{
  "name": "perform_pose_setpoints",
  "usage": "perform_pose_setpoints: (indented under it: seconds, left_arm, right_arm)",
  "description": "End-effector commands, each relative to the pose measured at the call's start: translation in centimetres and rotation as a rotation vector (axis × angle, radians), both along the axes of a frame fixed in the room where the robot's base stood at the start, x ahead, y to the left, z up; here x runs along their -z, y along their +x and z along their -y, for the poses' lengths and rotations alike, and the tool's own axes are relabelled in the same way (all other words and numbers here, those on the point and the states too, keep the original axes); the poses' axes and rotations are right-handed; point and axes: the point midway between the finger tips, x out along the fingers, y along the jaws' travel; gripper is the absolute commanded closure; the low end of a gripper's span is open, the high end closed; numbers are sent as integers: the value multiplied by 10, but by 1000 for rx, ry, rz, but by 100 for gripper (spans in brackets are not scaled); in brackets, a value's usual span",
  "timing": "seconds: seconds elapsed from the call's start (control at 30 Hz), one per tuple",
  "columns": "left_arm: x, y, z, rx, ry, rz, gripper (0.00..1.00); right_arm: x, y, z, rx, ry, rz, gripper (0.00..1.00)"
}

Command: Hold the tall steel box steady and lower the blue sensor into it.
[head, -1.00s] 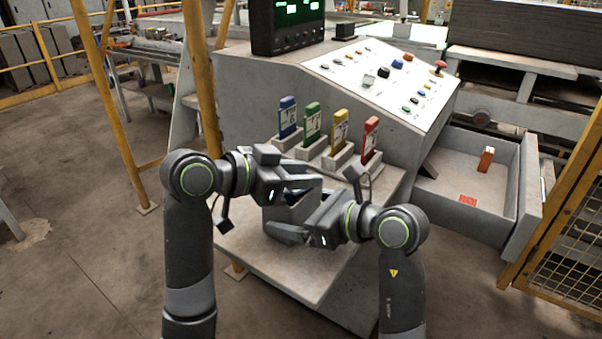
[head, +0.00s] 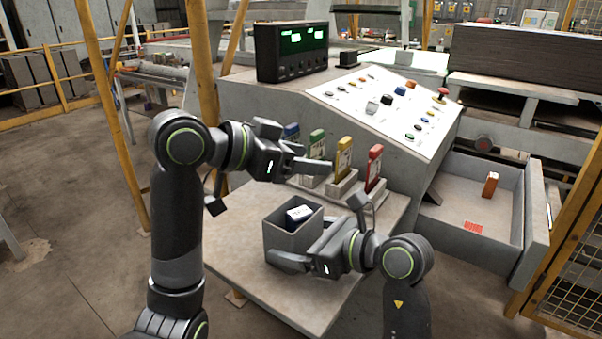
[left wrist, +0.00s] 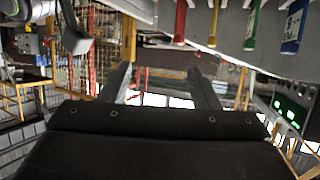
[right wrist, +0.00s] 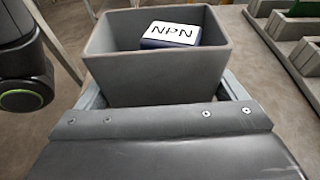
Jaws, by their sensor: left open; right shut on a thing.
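The tall grey steel box (head: 291,241) stands open-topped on the light work surface, upright. It also shows in the right wrist view (right wrist: 155,78). The blue sensor (head: 299,214) lies inside it, its white face marked NPN (right wrist: 171,34) turned up; how deep it sits and its lower part are hidden. My right gripper (head: 305,246) is shut on the box, with a finger on each of two opposite sides. My left gripper (head: 308,166) is open and empty, above and behind the box. Its bare fingers show in the left wrist view (left wrist: 160,85).
Blue (head: 291,131), green (head: 316,144), yellow (head: 343,157) and red (head: 374,167) tagged pieces stand in holders behind the box. A control console (head: 390,105) rises behind them. The surface's front is clear.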

Motion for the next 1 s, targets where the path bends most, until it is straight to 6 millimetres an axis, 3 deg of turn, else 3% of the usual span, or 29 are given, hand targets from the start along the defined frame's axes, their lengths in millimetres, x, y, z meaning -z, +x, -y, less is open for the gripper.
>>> perform_pose_setpoints:
  seconds: [0.17,0.43,0.47,0.5,0.77,1.0]
  left_arm:
    - [-14,0,0,0,1,2,44]
    - [-15,0,0,0,0,-1,44]
    - [-15,0,0,0,0,-1,44]
    - [-15,0,0,0,0,-1,44]
    - [-15,0,0,0,-1,1,44]
    - [-15,0,0,0,-1,1,44]
  right_arm:
    - [3,0,1,3,-5,-7,43]
    - [3,1,1,4,-6,-9,43]
    - [4,1,1,4,-6,-9,6]
    - [4,1,1,4,-6,-8,1]
    - [2,0,2,3,-4,-5,0]
    - [-6,-13,22,5,-6,0,0]
